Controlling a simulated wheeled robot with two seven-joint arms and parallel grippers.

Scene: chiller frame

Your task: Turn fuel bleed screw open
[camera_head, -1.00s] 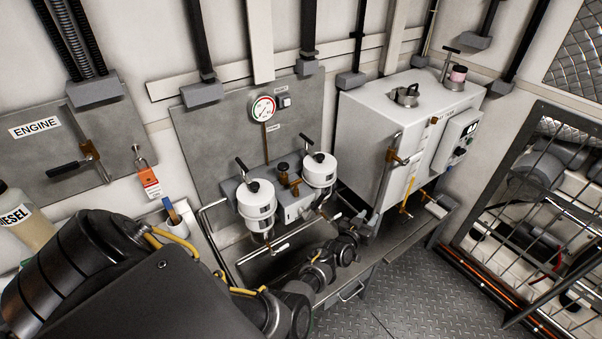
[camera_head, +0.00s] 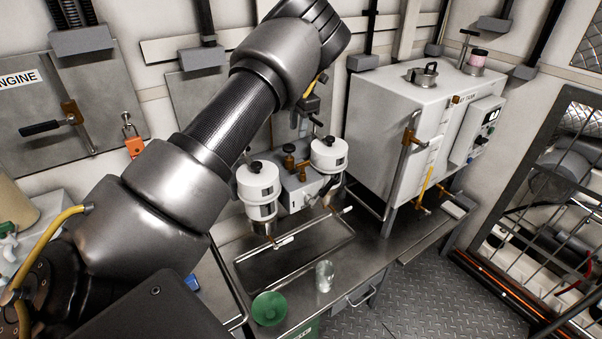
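Two white filter canisters, the left one (camera_head: 258,188) and the right one (camera_head: 328,156), hang from a grey filter block (camera_head: 293,193) at the wall. Between them are a dark knob (camera_head: 289,149) and brass fittings (camera_head: 289,162); I cannot tell for sure which part is the bleed screw. My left arm rises across the view from lower left. My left gripper (camera_head: 308,112) is small and dark, above and behind the fittings, apparently apart from them. Its fingers are too small and partly hidden to tell their opening. My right gripper is not in view.
A white tank (camera_head: 395,125) stands right of the filters. A shallow drain tray (camera_head: 330,247) lies below them. A clear jar (camera_head: 325,275) and a green round object (camera_head: 269,308) stand on the bench front. A wire cage (camera_head: 540,200) is at right.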

